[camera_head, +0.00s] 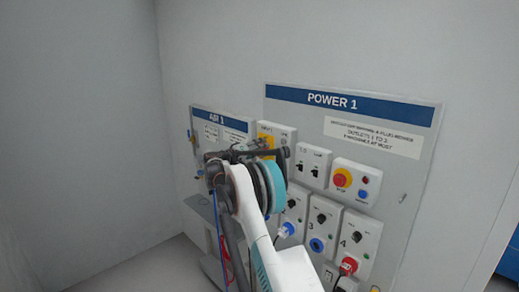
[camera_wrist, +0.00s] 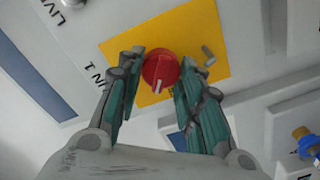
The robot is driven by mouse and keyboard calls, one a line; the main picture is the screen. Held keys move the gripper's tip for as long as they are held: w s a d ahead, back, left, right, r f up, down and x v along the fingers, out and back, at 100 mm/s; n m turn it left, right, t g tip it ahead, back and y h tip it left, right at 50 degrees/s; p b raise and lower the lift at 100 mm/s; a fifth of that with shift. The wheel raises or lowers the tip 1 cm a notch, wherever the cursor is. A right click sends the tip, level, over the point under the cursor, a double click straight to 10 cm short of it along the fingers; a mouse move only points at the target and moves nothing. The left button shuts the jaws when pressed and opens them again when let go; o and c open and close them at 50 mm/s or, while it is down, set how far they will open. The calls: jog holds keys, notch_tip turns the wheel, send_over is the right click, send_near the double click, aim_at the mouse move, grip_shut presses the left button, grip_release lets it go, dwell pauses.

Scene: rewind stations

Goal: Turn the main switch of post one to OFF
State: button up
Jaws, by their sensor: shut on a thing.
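The main switch is a round red knob (camera_wrist: 161,69) on a yellow plate (camera_wrist: 207,31), on a white box. Its white mark points toward the bottom of the wrist view, slightly left. My gripper (camera_wrist: 162,58) is shut on the knob, one finger on each side. In the head view, the yellow plate (camera_head: 266,142) shows between the AIR 1 and POWER 1 signs. There my gripper (camera_head: 284,153) and wrist hide the knob. A label beside the plate is only partly readable.
A small grey peg (camera_wrist: 208,55) stands on the yellow plate near the right finger. Right of my gripper in the head view are two breakers (camera_head: 313,167) and a red-and-yellow stop button (camera_head: 342,178). Outlets with plugs (camera_head: 348,266) sit below.

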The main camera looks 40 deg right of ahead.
jog(key=o, duration=1.1)
jog(key=shift+c, duration=0.2)
jog(key=a, duration=1.2)
jog(key=shift+s, duration=0.45)
